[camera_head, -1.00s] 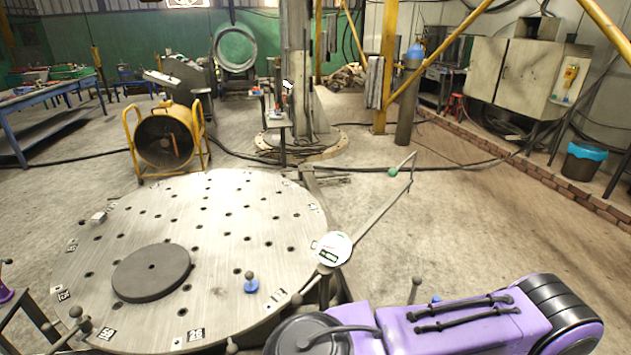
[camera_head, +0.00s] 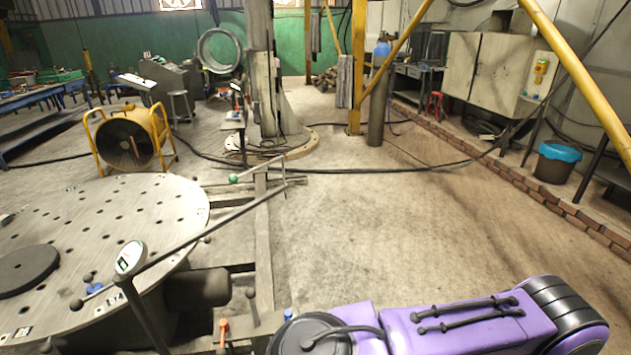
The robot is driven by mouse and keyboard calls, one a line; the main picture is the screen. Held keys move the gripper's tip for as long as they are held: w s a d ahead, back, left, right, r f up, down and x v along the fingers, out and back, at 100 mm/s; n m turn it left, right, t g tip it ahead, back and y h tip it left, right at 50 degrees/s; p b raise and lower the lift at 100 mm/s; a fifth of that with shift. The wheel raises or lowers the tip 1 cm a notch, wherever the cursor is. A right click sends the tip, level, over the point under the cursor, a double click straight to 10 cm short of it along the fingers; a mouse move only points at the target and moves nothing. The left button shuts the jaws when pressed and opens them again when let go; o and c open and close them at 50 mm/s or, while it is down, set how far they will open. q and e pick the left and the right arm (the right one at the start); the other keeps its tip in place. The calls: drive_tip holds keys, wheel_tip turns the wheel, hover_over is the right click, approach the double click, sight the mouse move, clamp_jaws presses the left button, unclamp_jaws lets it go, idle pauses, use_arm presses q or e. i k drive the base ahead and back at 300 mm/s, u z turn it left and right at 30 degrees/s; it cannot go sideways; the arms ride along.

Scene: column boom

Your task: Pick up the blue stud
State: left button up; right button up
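The blue stud (camera_head: 95,288) stands on the round perforated steel table (camera_head: 150,205), near its front right edge at the lower left of the head view. It has a blue base and a dark ball-like top. A dark ball-ended rod lies close in front of it in the picture. My purple arm (camera_head: 455,320) crosses the lower right. Neither gripper shows, so I cannot see whether either holds anything.
A grey post with a white round dial (camera_head: 130,257) and a long bar rises at the table's right edge. A dark disc (camera_head: 25,270) lies on the table. A yellow fan (camera_head: 128,140) stands behind it. Concrete floor (camera_head: 380,230) is clear to the right.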

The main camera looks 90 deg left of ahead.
sight(88, 278)
drive_tip(key=i, duration=0.9)
drive_tip(key=u, duration=4.95)
drive_tip(key=i, duration=1.45)
